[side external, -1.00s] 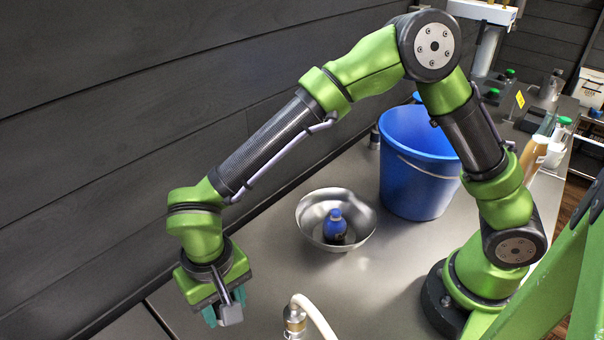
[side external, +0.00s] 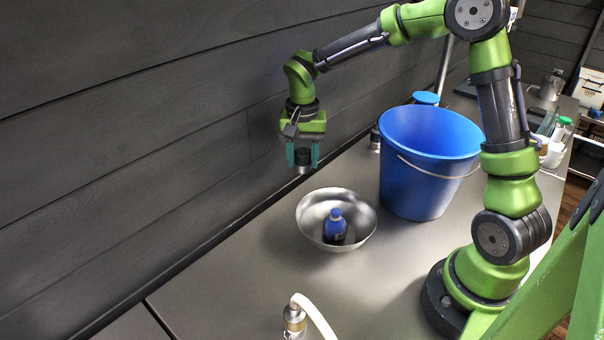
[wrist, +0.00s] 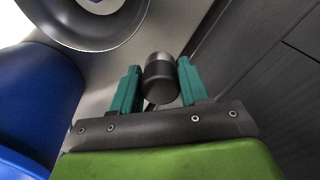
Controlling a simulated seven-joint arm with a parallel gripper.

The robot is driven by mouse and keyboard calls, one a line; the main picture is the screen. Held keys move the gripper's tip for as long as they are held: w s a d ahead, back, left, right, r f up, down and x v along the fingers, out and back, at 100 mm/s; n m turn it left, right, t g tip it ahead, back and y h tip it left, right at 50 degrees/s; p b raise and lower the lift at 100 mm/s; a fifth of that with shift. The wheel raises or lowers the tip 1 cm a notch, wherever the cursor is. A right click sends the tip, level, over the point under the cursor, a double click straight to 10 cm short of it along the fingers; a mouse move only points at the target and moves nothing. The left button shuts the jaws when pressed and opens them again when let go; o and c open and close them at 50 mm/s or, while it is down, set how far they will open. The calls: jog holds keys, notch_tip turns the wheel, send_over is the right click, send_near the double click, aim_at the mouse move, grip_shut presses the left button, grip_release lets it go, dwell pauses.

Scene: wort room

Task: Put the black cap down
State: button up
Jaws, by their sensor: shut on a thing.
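The black cap (side external: 302,157) is a short dark cylinder with a paler metallic end. My gripper (side external: 302,158) is shut on it, with one teal finger on each side, and holds it in the air. In the side view it appears just above and left of the metal bowl's far rim, near the wall. In the wrist view the cap (wrist: 161,78) sits between the two teal fingertips of my gripper (wrist: 158,85), with the counter behind it.
A blue bucket (side external: 425,170) stands right of the bowl. A tap with a white hose (side external: 312,308) is at the front. The counter (side external: 230,285) left of the bowl is clear.

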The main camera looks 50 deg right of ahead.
jog(key=s+d+m, duration=0.1)
jog(key=s+d, duration=0.1)
jog(key=d, duration=0.8)
jog(key=shift+s+d+f+m, duration=0.25)
jog(key=shift+s+f+m, duration=0.05)
jog(key=shift+s+f, duration=0.05)
notch_tip(320, 180, down, 10)
jog(key=shift+a+r, duration=0.1)
jog(key=shift+r, duration=0.1)
jog(key=shift+f, duration=0.15)
jog(key=o, duration=1.1)
